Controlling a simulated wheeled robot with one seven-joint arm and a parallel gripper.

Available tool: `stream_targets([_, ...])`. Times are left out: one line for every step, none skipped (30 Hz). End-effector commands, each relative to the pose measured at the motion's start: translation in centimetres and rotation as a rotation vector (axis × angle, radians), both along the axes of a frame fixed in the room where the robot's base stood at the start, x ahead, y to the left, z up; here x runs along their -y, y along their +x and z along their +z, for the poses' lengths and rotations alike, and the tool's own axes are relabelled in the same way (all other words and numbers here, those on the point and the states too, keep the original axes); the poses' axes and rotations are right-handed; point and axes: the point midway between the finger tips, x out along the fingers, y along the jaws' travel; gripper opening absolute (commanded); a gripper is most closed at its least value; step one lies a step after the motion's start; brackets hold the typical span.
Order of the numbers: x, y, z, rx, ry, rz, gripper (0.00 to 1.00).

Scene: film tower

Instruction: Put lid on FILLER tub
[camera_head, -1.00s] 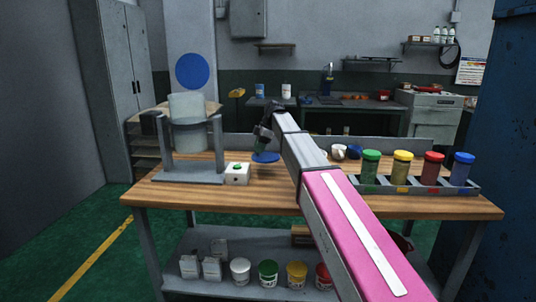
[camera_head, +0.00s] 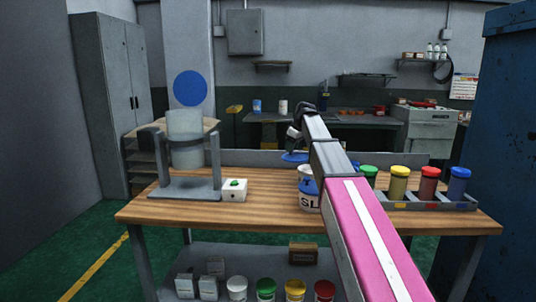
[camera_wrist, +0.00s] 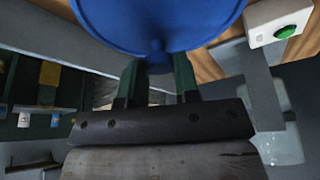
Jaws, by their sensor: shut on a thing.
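My gripper (camera_head: 295,148) is shut on a blue round lid (camera_head: 295,157), by the small knob on its face. In the wrist view the lid (camera_wrist: 160,18) fills the top edge, with my fingers (camera_wrist: 157,68) at its knob. In the head view the lid appears above and slightly left of white-and-blue tubs or one tall tub (camera_head: 309,202), marked "SL" and partly hidden by my arm. I cannot read the word FILLER. The lid looks apart from the tub, but the exact gap cannot be told.
Left on the wooden table (camera_head: 260,207) are a grey stand with a clear vessel (camera_head: 184,140) and a white box with a green button (camera_head: 234,190). A rack of colour-capped jars (camera_head: 398,183) stands right. Bare table lies in front.

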Motion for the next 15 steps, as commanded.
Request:
stream_targets([1.9,0.6,0.3,0.002,0.001,-0.061,0.07])
stream_targets([2.8,0.9,0.5,0.005,0.002,-0.095,0.07])
stream_targets([3.9,1.2,0.7,0.005,0.004,-0.135,0.07])
stream_targets([4.6,1.4,0.8,0.007,0.006,-0.161,0.07])
stream_targets([5.3,1.5,0.9,0.007,0.007,-0.185,0.07])
stream_targets([6.1,1.7,1.1,0.009,0.009,-0.214,0.07])
stream_targets([6.6,1.8,1.2,0.009,0.01,-0.231,0.07])
stream_targets([7.0,1.9,1.2,0.011,0.012,-0.246,0.07])
stream_targets([7.4,2.0,1.3,0.012,0.013,-0.262,0.07])
stream_targets([7.6,2.1,1.4,0.012,0.013,-0.27,0.07])
stream_targets([7.8,2.1,1.4,0.013,0.013,-0.277,0.07])
stream_targets([8.0,2.2,1.4,0.012,0.013,-0.283,0.07])
stream_targets([8.1,2.2,1.3,0.012,0.013,-0.287,0.07])
stream_targets([8.1,2.2,1.3,0.012,0.014,-0.289,0.07])
stream_targets([8.1,2.2,1.2,0.012,0.014,-0.289,0.07])
